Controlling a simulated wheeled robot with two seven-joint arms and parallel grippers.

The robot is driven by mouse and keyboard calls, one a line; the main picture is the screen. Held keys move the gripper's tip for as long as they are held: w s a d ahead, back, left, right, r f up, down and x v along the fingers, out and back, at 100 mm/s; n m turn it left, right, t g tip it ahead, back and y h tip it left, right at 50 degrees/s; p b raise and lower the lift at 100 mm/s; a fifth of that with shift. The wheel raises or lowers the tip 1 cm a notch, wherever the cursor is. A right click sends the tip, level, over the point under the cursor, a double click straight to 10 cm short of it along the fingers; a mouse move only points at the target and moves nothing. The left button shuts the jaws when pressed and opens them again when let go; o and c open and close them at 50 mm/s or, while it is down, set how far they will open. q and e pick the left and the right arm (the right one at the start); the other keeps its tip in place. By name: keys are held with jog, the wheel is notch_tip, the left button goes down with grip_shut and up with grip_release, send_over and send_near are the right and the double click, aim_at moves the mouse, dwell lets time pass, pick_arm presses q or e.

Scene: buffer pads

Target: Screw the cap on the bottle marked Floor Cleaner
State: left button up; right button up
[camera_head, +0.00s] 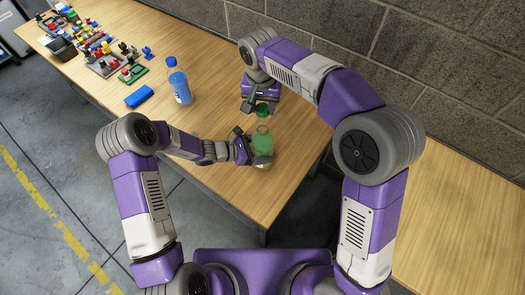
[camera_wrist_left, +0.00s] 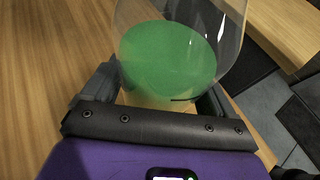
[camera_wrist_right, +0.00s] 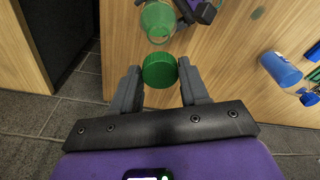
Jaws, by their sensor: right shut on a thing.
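A clear bottle with green liquid (camera_head: 263,146) is open at the top. My left gripper (camera_head: 246,149) has its fingers on both sides of it and is shut on it. In the left wrist view the bottle (camera_wrist_left: 170,60) fills the space between the fingers. My right gripper (camera_head: 260,103) is shut on a green cap (camera_wrist_right: 160,70). The cap is apart from the bottle's open neck, which shows just beyond it in the right wrist view. No label reading Floor Cleaner can be made out. I cannot tell if the bottle touches the table.
A blue bottle with a blue cap (camera_head: 179,84) stands on the wooden table (camera_head: 205,118), left of the grippers. A block wall (camera_head: 440,60) runs behind.

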pick_arm(q)
jog(key=c, duration=1)
pick_arm(e)
send_over(262, 127)
jog(key=shift+s+f, duration=0.2)
jog(key=shift+f, duration=2.25)
jog(key=shift+f, duration=0.1)
jog(key=shift+f, duration=0.8)
jog(key=shift+f, duration=0.55)
